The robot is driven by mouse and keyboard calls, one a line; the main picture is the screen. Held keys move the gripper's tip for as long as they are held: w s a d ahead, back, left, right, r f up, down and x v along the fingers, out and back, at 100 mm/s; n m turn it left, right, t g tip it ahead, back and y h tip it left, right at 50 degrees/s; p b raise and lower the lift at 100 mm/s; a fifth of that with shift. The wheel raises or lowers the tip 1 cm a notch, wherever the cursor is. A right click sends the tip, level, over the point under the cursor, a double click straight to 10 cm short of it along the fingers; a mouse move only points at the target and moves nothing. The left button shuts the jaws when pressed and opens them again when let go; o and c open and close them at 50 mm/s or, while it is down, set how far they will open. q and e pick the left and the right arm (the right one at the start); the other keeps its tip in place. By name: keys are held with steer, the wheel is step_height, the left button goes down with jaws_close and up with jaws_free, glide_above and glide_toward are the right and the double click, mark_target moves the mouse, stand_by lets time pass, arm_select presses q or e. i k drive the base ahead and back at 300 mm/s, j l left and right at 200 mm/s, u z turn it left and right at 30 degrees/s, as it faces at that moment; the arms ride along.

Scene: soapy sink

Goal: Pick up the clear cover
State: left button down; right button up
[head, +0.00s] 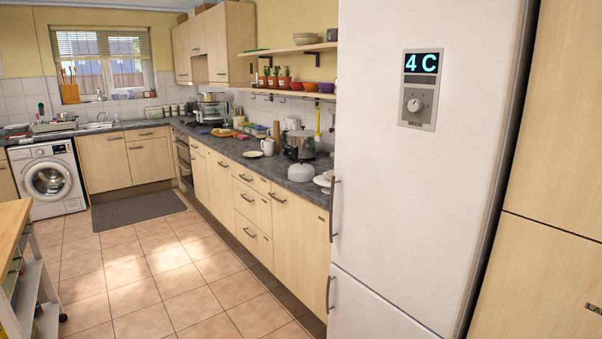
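I cannot make out a clear cover in the head view; at this distance the small items on the counter are too small to tell apart. The long dark counter (227,147) runs along the right wall and carries many items. The sink (98,126) is at the far left under the window, with small objects around it. Neither of my grippers is in view.
A white fridge (420,200) stands close on the right. A wooden-topped trolley (12,222) is at the near left. A washing machine (47,180) and a dark mat (138,208) are at the back. The tiled floor (150,270) between is clear.

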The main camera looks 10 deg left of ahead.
mark_target(299, 172)
steer(key=i+j+z, duration=0.15)
steer(key=z, duration=0.55)
steer(key=i+j+z, duration=0.15)
steer(key=j, duration=0.2)
steer(key=i+j+z, duration=0.15)
steer(key=j, duration=0.25)
steer(key=i+j+z, duration=0.1)
steer(key=j, duration=0.35)
steer(key=i+j+z, duration=0.15)
steer(key=j, duration=0.25)
steer(key=i+j+z, duration=0.15)
steer(key=j, duration=0.3)
